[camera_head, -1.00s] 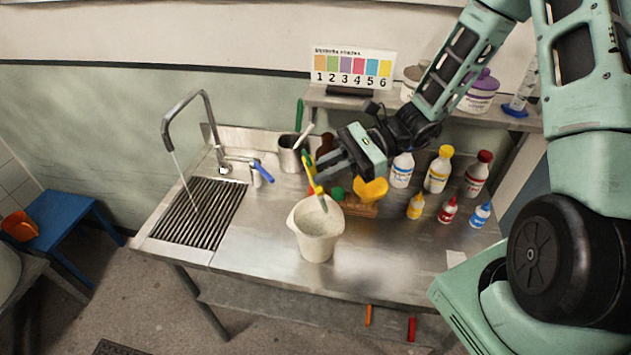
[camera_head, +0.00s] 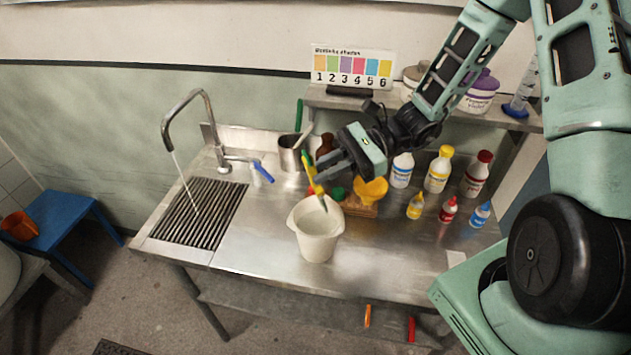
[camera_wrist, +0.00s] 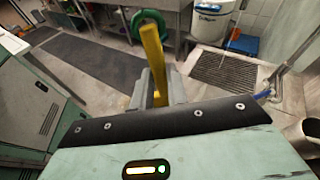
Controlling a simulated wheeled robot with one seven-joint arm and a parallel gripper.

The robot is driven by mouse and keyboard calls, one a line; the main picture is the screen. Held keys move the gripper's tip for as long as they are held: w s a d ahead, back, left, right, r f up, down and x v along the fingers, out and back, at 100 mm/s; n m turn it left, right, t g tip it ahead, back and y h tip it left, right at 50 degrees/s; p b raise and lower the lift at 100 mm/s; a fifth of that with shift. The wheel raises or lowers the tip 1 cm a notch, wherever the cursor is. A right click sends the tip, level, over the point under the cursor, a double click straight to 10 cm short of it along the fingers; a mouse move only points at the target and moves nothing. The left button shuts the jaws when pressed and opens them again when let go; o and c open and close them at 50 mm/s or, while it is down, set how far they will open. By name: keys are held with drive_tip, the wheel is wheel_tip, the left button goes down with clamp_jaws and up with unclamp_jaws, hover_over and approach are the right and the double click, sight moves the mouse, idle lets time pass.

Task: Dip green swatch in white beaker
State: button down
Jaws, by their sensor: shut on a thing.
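The white beaker (camera_head: 318,240) stands upright on the steel table, with its mouth open. My gripper (camera_head: 318,174) is shut on a slim yellow-handled tool (camera_head: 311,178), just above and behind the beaker. The tool slants down and its greyish lower end (camera_head: 323,203) is over the beaker's mouth; whether it is below the rim I cannot tell. In the wrist view the yellow tool (camera_wrist: 152,62) sticks out between the fingers, with a green curved piece (camera_wrist: 151,17) around its far end. I cannot tell whether this green is the swatch.
A yellow scoop (camera_head: 371,189) on a wooden block and several bottles (camera_head: 438,170) stand right of the beaker. A steel cup (camera_head: 290,153) is behind it. The sink grate (camera_head: 198,222) and running tap (camera_head: 187,108) are left. The table's front left of the beaker is clear.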

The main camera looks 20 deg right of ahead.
wheel_tip(320, 180, up, 5)
drive_tip(key=p, duration=0.4)
idle(0.4)
